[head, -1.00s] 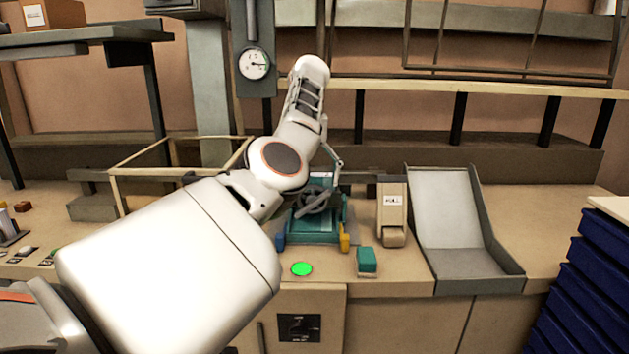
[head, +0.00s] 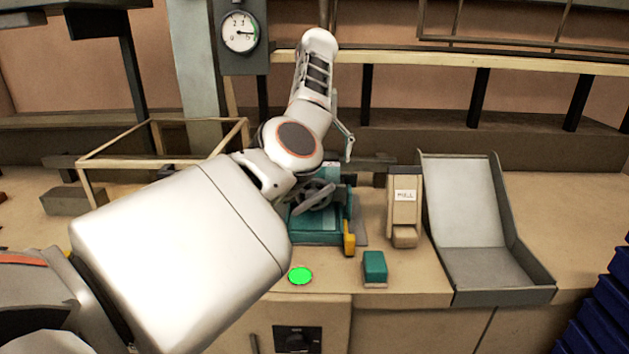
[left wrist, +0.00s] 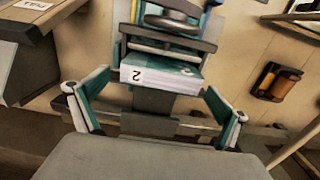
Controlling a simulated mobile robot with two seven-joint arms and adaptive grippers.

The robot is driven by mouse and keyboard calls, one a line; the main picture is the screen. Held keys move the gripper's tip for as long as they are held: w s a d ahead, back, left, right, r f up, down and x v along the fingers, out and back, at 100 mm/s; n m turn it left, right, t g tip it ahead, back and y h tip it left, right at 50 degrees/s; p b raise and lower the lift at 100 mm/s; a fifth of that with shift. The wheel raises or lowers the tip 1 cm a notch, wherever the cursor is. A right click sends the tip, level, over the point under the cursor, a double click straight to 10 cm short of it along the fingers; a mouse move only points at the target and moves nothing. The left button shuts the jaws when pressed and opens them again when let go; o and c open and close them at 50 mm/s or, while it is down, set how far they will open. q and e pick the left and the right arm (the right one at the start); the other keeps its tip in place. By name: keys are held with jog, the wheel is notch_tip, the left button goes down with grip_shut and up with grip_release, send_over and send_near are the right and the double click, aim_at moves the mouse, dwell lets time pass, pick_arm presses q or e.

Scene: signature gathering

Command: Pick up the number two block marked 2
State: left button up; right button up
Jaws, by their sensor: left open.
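In the left wrist view the block marked 2 (left wrist: 160,77) shows a white face with the digit upside down and a teal top. It sits in the teal press (left wrist: 178,50), under the press's dark plate and handwheel. My left gripper (left wrist: 157,112) is open, with one finger on each side of the picture. The block lies beyond the fingers, between their lines, and no finger touches it. The block cannot be made out clearly there. My right gripper is not in view.
A small teal block (head: 374,267) and a glowing green disc (head: 300,276) are at the counter's front. A labelled beige dispenser (head: 404,205) and sloped grey tray (head: 468,220) stand right of the press. A wooden frame (head: 120,160) is left. Blue bins (head: 608,310) are far right.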

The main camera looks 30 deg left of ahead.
pick_arm(q)
notch_tip(320, 180, down, 4)
jog(key=shift+a+f, duration=0.15)
jog(key=shift+f, duration=0.05)
jog(key=shift+s, duration=0.1)
jog(key=c, duration=1.1)
jog(key=shift+r, duration=0.1)
